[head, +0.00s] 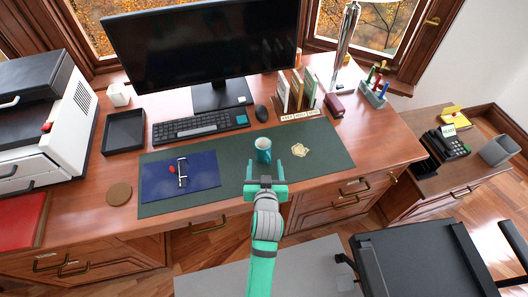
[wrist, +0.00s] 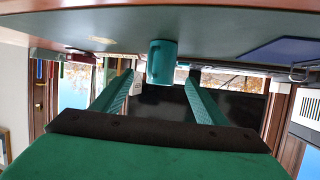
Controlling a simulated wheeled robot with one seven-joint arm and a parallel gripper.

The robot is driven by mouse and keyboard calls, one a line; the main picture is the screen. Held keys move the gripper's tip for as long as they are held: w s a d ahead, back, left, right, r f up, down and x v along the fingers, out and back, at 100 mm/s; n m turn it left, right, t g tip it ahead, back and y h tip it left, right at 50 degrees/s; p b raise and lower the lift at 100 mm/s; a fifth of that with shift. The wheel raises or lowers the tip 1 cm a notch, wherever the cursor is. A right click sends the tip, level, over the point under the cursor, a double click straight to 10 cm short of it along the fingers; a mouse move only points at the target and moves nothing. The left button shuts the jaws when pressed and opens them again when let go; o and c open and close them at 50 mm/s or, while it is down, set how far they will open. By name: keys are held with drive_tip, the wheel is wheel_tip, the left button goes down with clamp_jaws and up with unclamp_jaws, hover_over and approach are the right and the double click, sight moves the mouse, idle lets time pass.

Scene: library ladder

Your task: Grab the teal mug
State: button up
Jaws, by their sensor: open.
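The teal mug (head: 263,153) stands upright on the dark green desk mat (head: 325,160), its pale inside showing. My gripper (head: 264,170) is just in front of the mug on the near side, its two fingers pointing toward it. The wrist view, which shows the desk upside down, has the mug (wrist: 161,62) beyond the fingertips, about midway between them. My gripper (wrist: 160,82) is open with nothing between its fingers there. I cannot tell the exact gap between the fingertips and the mug.
A beige ornament (head: 300,150) lies right of the mug. A mouse (head: 261,113), keyboard (head: 200,125), monitor (head: 200,45) and book rack (head: 300,112) stand behind. A black chair (head: 425,262) is at front right.

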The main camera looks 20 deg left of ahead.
sight(263, 141)
drive_tip(key=w, duration=0.1)
drive_tip(key=a+r, duration=0.1)
drive_tip(key=w, duration=0.1)
drive_tip(key=shift+w+a+r+n, duration=0.25)
drive_tip(key=shift+w+r+n, duration=0.1)
drive_tip(key=shift+n, duration=0.05)
drive_tip(key=shift+g, duration=0.3)
drive_tip(key=x, duration=1)
drive_tip(key=shift+w+a+f, duration=0.1)
drive_tip(key=shift+w, duration=0.25)
drive_tip(key=c, duration=1.3)
